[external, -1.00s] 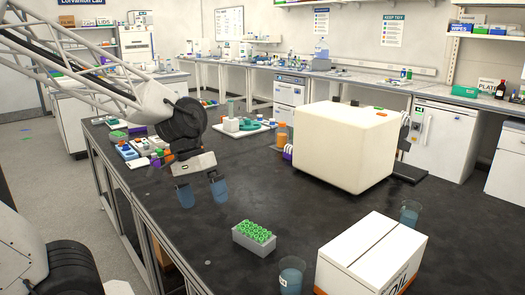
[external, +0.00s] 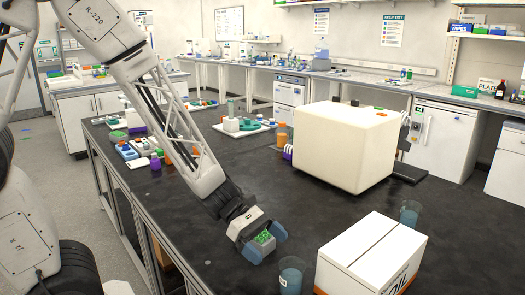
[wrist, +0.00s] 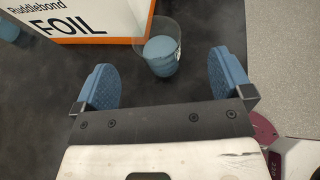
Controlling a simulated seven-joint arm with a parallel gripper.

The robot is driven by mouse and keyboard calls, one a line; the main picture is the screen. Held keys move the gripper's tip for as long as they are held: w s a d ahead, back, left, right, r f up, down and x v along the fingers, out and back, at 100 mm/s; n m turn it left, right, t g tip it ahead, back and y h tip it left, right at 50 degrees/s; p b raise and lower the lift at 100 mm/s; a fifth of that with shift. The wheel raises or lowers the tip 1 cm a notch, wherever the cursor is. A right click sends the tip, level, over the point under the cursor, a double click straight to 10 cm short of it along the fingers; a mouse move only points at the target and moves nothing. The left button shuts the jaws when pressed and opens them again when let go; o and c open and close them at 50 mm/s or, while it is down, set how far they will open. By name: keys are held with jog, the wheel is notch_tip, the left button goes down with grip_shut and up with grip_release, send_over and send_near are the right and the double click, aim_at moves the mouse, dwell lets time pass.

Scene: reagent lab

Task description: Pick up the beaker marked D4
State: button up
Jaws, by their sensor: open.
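A clear beaker with blue liquid (external: 291,277) stands on the black bench, left of the foil box. It also shows in the wrist view (wrist: 160,52), ahead of and between my two fingers, touching neither. A small mark is on it in the external view, too small to read. A second beaker with blue liquid (external: 410,214) stands behind the foil box; part of a blue-filled vessel shows at the wrist view's upper left (wrist: 8,28). I cannot tell which is D4. My gripper (external: 266,245) is open and empty, its blue fingers spread, left of the nearer beaker.
The white foil box (external: 372,254) stands close to the nearer beaker's right side. A large cream box (external: 345,150) stands farther back. The bench is clear between them.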

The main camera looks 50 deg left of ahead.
aim_at(303, 275)
jog(key=shift+w+f+n, duration=0.25)
jog(key=shift+n, duration=0.15)
jog(key=shift+d, duration=0.15)
jog(key=shift+x, duration=1.2)
jog(key=shift+f, duration=0.1)
jog(key=shift+x, duration=2.55)
jog(key=shift+w+f, duration=0.1)
jog(key=shift+f, duration=0.05)
jog(key=c, duration=1.1)
